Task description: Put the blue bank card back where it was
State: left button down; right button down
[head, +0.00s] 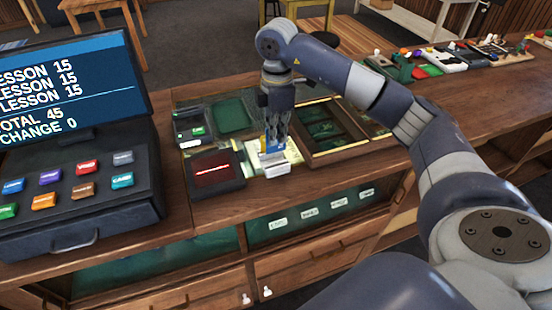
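My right gripper (276,137) points straight down over the glass-topped part of the counter. Its fingers are closed around the blue bank card (270,148), which stands upright, with a yellow patch at its lower part. A small white device or holder (277,169) is directly below and in front of the card. I cannot tell whether the card touches it or sits in it. The fingers hide part of the card. My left gripper is not in view.
A black pad with a red display (215,170) lies just left of the white device. A wood-framed tray (330,130) is to the right. The cash register (80,190) stands at the left. Several ukulele-shop items (440,58) line the far right counter.

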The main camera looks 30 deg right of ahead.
notch_tip(320, 180, down, 7)
jog(key=shift+f+p, duration=0.2)
jog(key=shift+p, duration=0.85)
jog(key=shift+f, duration=0.2)
jog(key=c, duration=1.8)
grip_release()
